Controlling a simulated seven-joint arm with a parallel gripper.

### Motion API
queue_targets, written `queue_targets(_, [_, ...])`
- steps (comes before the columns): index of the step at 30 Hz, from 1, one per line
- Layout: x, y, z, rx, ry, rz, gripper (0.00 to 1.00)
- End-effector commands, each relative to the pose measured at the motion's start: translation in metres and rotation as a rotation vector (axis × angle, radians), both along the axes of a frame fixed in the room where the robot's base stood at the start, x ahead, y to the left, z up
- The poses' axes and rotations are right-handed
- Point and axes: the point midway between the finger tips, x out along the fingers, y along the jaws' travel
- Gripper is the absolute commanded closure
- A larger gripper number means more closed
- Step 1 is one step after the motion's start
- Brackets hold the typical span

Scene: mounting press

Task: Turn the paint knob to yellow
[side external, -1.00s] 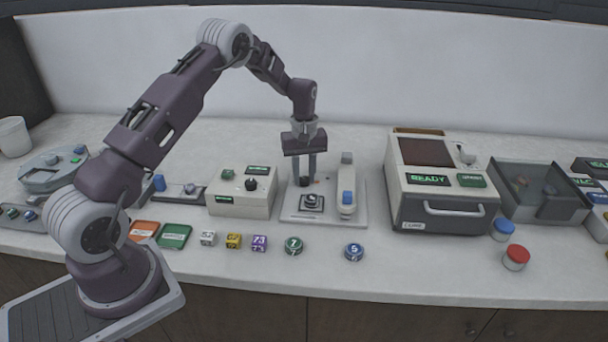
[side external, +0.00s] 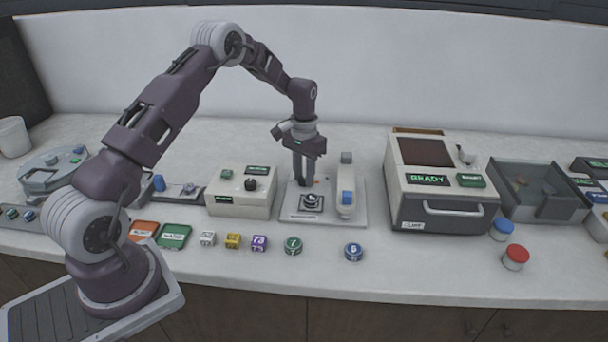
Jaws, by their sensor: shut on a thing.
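My gripper (side external: 304,180) points straight down over the back left of a light grey base plate (side external: 328,215). Its fingers are shut on the paint knob, which stands low on that plate. The fingers almost wholly hide the knob, so I cannot read its pointer or which colour it is set to. A small orange mark (side external: 317,181) shows on the plate just right of the fingers.
On the same plate are a dark square fixture (side external: 311,203) in front and an upright press with a blue part (side external: 347,198) at right. A white box with a black knob (side external: 251,184) stands left, a machine (side external: 440,185) right. Numbered pieces line the front.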

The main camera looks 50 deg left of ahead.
Motion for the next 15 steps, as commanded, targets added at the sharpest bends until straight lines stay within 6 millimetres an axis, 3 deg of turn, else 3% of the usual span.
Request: queue_targets(15, [-0.0004, -0.0007, 0.0009, -0.001, 0.002, -0.203, 1.00])
